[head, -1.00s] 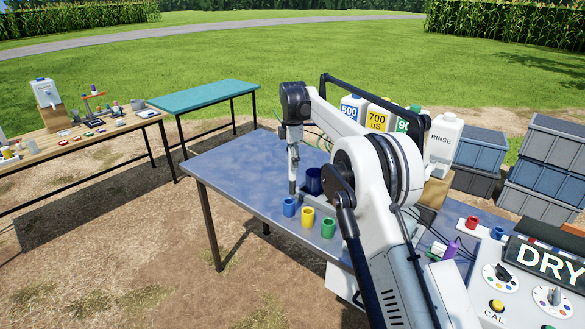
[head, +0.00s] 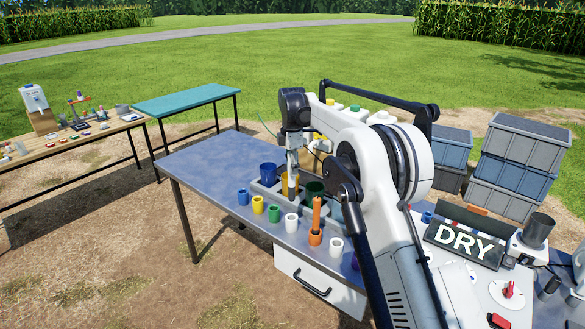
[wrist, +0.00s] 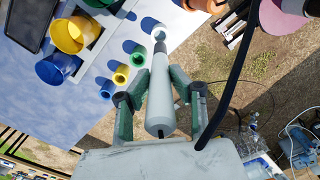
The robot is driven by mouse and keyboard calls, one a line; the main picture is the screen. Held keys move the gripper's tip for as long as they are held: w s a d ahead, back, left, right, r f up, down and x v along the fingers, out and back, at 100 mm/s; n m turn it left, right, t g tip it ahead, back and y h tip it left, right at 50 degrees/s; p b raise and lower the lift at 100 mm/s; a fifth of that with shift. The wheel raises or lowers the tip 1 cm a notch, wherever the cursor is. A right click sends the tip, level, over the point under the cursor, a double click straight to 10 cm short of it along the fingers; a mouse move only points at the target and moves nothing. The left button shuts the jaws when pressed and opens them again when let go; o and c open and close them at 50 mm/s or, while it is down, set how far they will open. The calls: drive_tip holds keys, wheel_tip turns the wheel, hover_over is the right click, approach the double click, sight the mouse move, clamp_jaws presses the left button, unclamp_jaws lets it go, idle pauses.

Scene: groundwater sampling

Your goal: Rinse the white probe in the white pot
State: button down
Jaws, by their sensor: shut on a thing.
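My gripper (wrist: 158,96) is shut on the white probe (wrist: 160,95), a pale cylinder with a narrow grey tip. In the head view my gripper (head: 292,150) points down over the table, with the probe below it. The small white pot (head: 292,223) stands in the front row, between the green pot and an orange pot. In the wrist view the probe's tip overlaps the near rim of the white pot (wrist: 146,24). In the head view the tip seems to be above and behind that pot, not in it.
Small blue (head: 242,197), yellow (head: 258,205) and green (head: 274,213) pots stand left of it. An orange probe (head: 316,215) stands upright in the orange pot (head: 315,238). A second white pot (head: 336,247) is further right. Large blue (head: 267,172) and green (head: 314,188) pots stand behind.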

drive_tip(key=shift+f, duration=0.15)
drive_tip(key=b, duration=0.4)
hover_over(292, 199)
drive_tip(key=w, duration=0.1)
drive_tip(key=shift+w+f, duration=0.2)
drive_tip(key=shift+f, duration=2.85)
drive_tip(key=shift+f+b, duration=2.4)
drive_tip(key=shift+f, duration=1.25)
idle(0.5)
